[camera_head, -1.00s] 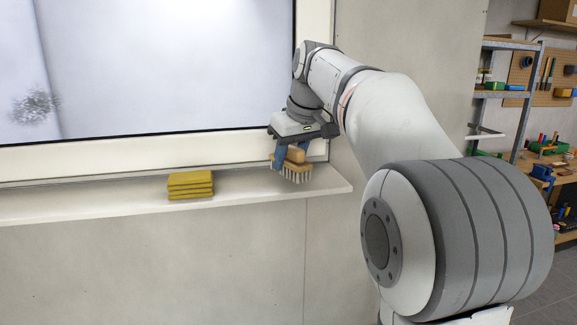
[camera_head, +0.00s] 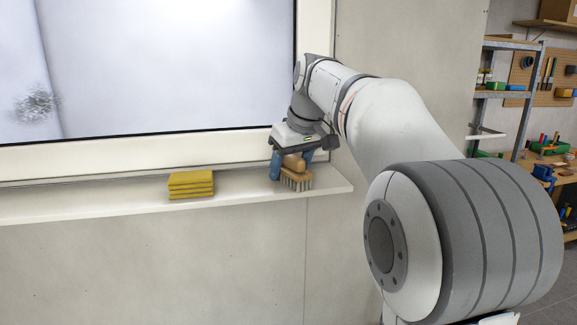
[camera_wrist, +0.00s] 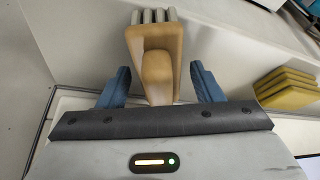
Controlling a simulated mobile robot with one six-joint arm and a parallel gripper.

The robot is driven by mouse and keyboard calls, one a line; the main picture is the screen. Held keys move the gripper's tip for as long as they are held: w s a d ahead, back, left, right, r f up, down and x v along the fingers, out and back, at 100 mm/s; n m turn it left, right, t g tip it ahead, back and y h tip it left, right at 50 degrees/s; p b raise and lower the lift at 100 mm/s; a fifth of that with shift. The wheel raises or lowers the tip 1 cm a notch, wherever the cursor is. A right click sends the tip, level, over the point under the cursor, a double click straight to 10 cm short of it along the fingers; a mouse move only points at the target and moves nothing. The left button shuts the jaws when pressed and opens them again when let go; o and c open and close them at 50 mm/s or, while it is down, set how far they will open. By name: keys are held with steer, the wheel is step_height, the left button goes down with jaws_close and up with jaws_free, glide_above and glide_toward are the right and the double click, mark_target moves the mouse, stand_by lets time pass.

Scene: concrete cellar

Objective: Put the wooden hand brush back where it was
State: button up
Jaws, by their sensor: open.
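The wooden hand brush (camera_head: 296,180) is at the right end of the white window sill (camera_head: 105,204), bristles down. My gripper (camera_head: 292,164) is above and around it, with blue fingers on either side. In the wrist view the brush's wooden body (camera_wrist: 157,58) lies between the two open fingers of my gripper (camera_wrist: 162,86), with a visible gap on each side. The pale bristles show at the top of that view. Whether the bristles fully touch the sill is hard to tell, but they appear to rest on it.
A stack of yellow sponges (camera_head: 191,185) sits on the sill to the left of the brush; it also shows in the wrist view (camera_wrist: 287,88). The window frame (camera_head: 120,155) rises behind the sill. The sill between sponges and brush is clear.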

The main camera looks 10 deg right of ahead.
steer(key=shift+r, duration=0.1)
steer(key=v, duration=1.2)
steer(key=s+a+f+m+h, duration=0.1)
steer(key=s+f+m, duration=0.1)
steer(key=s+f, duration=1)
steer(key=s+a+f+m, duration=0.1)
steer(key=s+f+m, duration=0.1)
steer(key=s+f, duration=0.9)
step_height(320, 180, down, 9)
steer(key=shift+s+r+h, duration=0.25)
steer(key=shift+s+h, duration=0.15)
steer(key=shift+a+f, duration=0.1)
steer(key=shift+g, duration=0.3)
steer(key=b+x, duration=0.2)
steer(key=s+b+x, duration=0.1)
steer(key=b+x, duration=0.1)
steer(key=x, duration=0.1)
steer(key=shift+f, duration=0.25)
